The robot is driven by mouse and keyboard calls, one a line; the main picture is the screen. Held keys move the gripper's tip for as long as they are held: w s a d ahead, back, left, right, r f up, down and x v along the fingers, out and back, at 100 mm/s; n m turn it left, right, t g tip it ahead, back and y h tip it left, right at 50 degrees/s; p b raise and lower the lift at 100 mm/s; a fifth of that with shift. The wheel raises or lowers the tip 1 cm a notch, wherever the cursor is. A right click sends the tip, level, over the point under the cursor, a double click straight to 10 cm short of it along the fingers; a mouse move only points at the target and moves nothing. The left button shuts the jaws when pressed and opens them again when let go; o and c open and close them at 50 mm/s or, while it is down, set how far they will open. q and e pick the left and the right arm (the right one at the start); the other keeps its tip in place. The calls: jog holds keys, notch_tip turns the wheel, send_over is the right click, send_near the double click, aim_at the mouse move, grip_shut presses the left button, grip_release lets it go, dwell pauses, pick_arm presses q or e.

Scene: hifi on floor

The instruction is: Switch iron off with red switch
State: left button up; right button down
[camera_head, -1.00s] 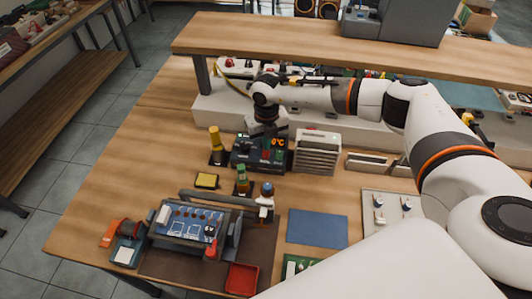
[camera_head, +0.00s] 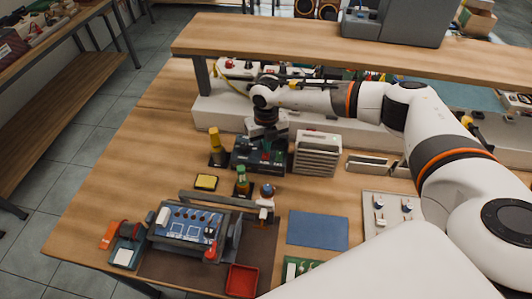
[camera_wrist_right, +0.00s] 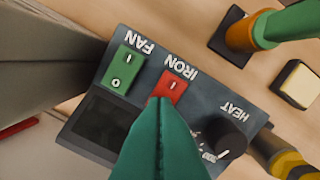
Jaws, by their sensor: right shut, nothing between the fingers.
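The soldering station (camera_head: 245,158) is a dark box standing on the workbench, with its front panel close up in the right wrist view. Its red IRON switch (camera_wrist_right: 173,84) shows the "I" mark; its other end is hidden behind my fingertips. The green FAN switch (camera_wrist_right: 122,76) sits beside it, and the black HEAT knob (camera_wrist_right: 225,138) is on the other side. The display (camera_wrist_right: 100,122) is dark. My right gripper (camera_wrist_right: 160,103) is shut and empty, its tips at the red switch, seemingly touching it. My left gripper is not in view.
A grey finned box (camera_head: 318,152) stands right beside the station. The raised shelf (camera_head: 300,45) runs behind and above my right arm. A blue mat (camera_head: 317,229) lies bare in front.

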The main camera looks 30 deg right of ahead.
notch_tip(320, 180, up, 7)
jog(key=p, duration=0.4)
jog(key=shift+f, duration=0.2)
jog(key=shift+f, duration=0.15)
dwell(0.3)
